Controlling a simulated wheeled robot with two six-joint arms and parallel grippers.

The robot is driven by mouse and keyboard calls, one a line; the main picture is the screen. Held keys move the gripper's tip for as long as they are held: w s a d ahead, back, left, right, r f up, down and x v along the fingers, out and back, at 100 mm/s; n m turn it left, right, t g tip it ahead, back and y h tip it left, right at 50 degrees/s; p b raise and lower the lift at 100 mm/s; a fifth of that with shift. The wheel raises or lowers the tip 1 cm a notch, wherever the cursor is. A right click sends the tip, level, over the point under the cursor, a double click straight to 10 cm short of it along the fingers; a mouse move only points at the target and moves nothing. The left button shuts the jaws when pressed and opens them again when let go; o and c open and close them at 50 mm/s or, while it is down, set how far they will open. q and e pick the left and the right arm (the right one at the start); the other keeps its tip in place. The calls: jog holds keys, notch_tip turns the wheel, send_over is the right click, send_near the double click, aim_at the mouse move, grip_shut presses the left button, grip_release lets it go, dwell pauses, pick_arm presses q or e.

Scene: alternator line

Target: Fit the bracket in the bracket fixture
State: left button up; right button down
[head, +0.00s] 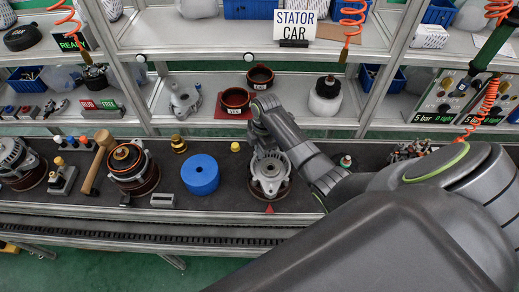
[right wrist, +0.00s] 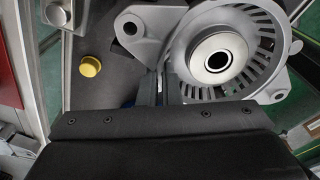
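A grey cast bracket (head: 270,170) with lugs, slots and a round centre bore sits at the front middle of the dark bench. It lies on a dark round base (head: 256,193), with a red triangle mark in front; I cannot tell how fully it is seated. My right gripper (head: 262,147) reaches down to its far side. In the right wrist view the bracket (right wrist: 260,55) fills the upper right, and my gripper's fingers (right wrist: 164,92) are close together at its rim beside a lug. They seem shut on it. My left gripper is not in view.
A blue round block (head: 200,174) and a yellow cap (head: 235,147) stand left of the bracket; the cap also shows in the right wrist view (right wrist: 90,66). A mallet (head: 98,162) and an alternator part (head: 132,168) are further left. Another grey bracket (head: 184,101) is on the shelf.

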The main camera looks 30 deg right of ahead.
jog(key=c, duration=1.6)
grip_release()
jog(key=shift+o, duration=0.2)
jog(key=shift+s+f, duration=0.1)
jog(key=r, duration=0.3)
jog(key=r+b, duration=0.1)
jog(key=r, duration=0.2)
jog(key=d+r, duration=0.1)
jog(key=r, duration=0.2)
jog(key=shift+r, duration=0.2)
notch_tip(320, 180, up, 8)
jog(key=p, duration=0.5)
jog(key=shift+d+p, duration=0.4)
jog(key=shift+d, duration=0.05)
